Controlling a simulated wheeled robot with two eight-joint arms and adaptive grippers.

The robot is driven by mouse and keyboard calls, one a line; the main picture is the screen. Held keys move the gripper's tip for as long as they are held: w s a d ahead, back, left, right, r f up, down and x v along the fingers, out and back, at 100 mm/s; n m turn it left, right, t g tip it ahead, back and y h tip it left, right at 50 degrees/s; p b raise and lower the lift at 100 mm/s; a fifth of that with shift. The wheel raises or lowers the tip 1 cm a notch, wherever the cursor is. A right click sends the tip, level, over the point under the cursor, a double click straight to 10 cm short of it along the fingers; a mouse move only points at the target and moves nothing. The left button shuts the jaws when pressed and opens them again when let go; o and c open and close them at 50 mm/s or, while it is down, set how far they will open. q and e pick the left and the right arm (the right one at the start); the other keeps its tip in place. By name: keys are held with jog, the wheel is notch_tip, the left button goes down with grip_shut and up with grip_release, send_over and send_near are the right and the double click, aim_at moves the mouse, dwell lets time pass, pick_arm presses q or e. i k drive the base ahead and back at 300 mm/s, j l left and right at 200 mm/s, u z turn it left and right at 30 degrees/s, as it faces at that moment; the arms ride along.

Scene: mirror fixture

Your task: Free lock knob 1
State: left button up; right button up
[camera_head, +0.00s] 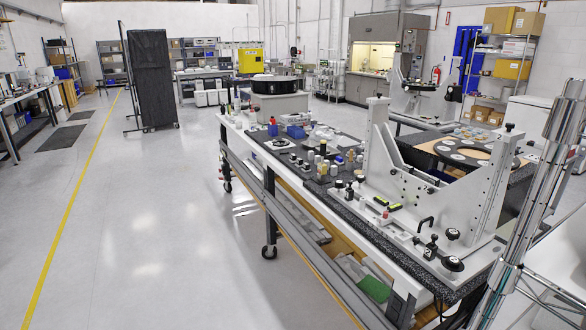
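The mirror fixture (440,192), a light grey frame with two tall upright plates, stands on the near right end of the long workbench. Several black knobs show on it. One round knob (452,234) and a larger round knob (452,264) sit low at its front right, beside a small black clamp-like part (431,248). A small black knob (509,127) tops the right upright plate. No label shows, so I cannot tell which is lock knob 1. Neither of my grippers is in view.
The workbench (330,205) carries bottles, blue bins (294,131) and yellow-black tools (388,206). A shiny metal frame (540,190) stands close at the right, partly in front of the bench. A dark screen (152,80) stands far left. The floor (140,230) left of the bench is clear.

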aim_at(339, 184)
jog(key=i+j+z, duration=0.1)
jog(key=i, duration=0.4)
jog(key=i+j+z, duration=0.1)
jog(key=i, duration=0.4)
jog(key=j, duration=0.1)
